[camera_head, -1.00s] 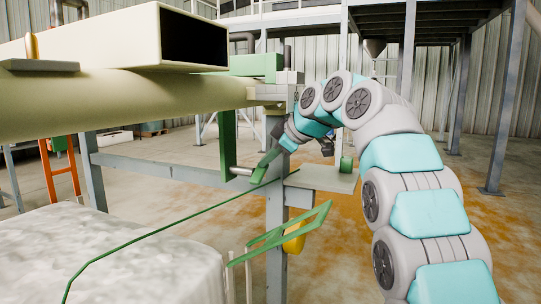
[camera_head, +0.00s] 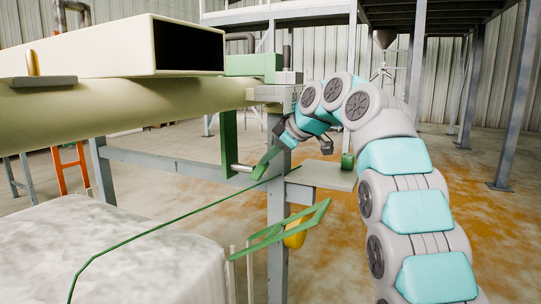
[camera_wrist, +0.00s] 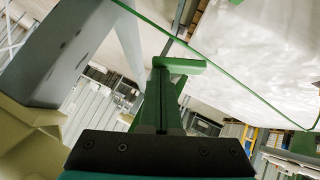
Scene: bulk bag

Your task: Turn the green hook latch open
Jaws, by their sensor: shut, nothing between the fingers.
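A green upright bar (camera_head: 229,142), which looks like the hook latch, hangs below the cream beam. A short silver pin (camera_head: 242,168) sticks out from its lower end. My gripper (camera_head: 257,174) has green fingers and points down and left, just right of the bar near the pin. In the wrist view the fingers (camera_wrist: 161,78) are shut with nothing between them. A green crosspiece (camera_wrist: 185,63) shows by the fingertips there, probably the bar's lower end. I cannot tell whether the fingers touch it.
A thin green line (camera_head: 170,224) runs over the white bulk bag (camera_head: 110,250) and passes close below my gripper. A grey post (camera_head: 277,230) and shelf (camera_head: 325,175) stand close right. A green frame (camera_head: 290,233) with a yellow part sits lower. The cream beam (camera_head: 120,105) is above.

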